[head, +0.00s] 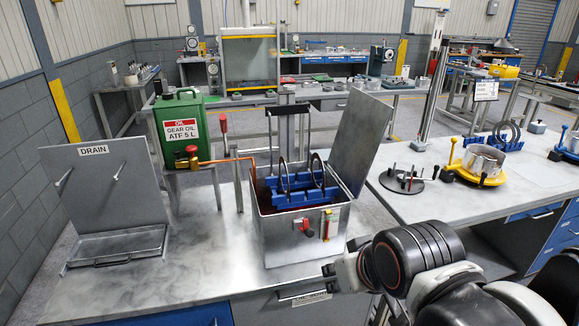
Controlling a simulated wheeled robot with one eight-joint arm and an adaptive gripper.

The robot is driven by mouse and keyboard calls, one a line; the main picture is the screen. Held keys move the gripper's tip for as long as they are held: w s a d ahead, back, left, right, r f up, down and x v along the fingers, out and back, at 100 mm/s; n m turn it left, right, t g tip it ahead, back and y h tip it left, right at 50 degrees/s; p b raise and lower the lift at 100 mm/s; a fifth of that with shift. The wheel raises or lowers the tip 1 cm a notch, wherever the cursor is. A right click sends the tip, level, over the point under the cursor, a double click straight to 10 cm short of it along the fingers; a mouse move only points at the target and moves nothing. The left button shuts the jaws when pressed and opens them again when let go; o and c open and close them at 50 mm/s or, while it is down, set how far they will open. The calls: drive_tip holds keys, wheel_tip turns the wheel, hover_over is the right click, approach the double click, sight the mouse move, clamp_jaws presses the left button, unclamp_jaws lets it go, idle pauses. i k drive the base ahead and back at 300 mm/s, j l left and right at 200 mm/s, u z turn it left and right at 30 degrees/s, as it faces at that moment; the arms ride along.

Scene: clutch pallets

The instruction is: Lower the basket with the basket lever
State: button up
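A blue basket (291,196) holding dark rings (284,177) upright sits in the mouth of an open metal tank (283,242), its upper part showing above the rim. A tall black frame (270,109) rises behind it. A lever with a red grip (223,123) stands upright on a post left of the tank; it looks like the basket lever. A small red handle (306,227) is on the tank's front. My gripper (334,270) is right of the tank's front, low and apart from the lever. Its finger opening cannot be made out.
The tank's lid (362,140) stands open at right. A green oil can (181,128) with a brass tap and copper pipe stands behind left. A drain panel (98,187) is at left. The right table (450,200) carries a yellow fixture (478,168). The bench's left front is clear.

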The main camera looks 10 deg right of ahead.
sight(223, 121)
drive_tip(key=i+j+z, duration=0.1)
drive_tip(key=j, duration=0.25)
drive_tip(key=i+j+z, duration=0.1)
drive_tip(key=i+j, duration=0.25)
drive_tip(key=i+j+z, duration=0.1)
drive_tip(key=j, duration=0.3)
drive_tip(key=i, duration=0.1)
